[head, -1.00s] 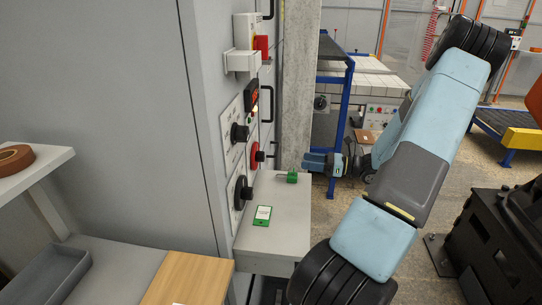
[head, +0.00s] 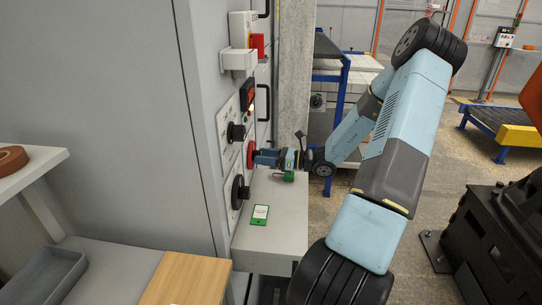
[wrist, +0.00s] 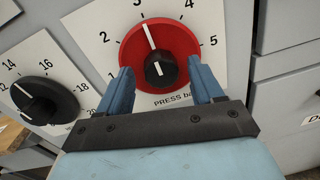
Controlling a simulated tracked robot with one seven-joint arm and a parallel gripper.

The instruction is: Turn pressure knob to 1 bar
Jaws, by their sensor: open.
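The red pressure knob (wrist: 180,45) fills the upper middle of the wrist view, with a black centre (wrist: 165,68). Its white line points up and slightly left, close to the 3 on the white dial plate (wrist: 220,75) marked "PRESS". The 1 is at the plate's lower left. My gripper (wrist: 161,74) is open, with one blue finger at each side of the knob's lower part; I cannot tell whether they touch it. In the head view my gripper (head: 258,157) is right at the red knob (head: 250,154) on the grey cabinet front.
A black knob (wrist: 48,102) with its own scale is to the left in the wrist view. Other black knobs (head: 236,132) (head: 239,192) sit on the same panel. A grey shelf (head: 280,225) below holds a green-edged card (head: 260,214) and a green object (head: 288,177).

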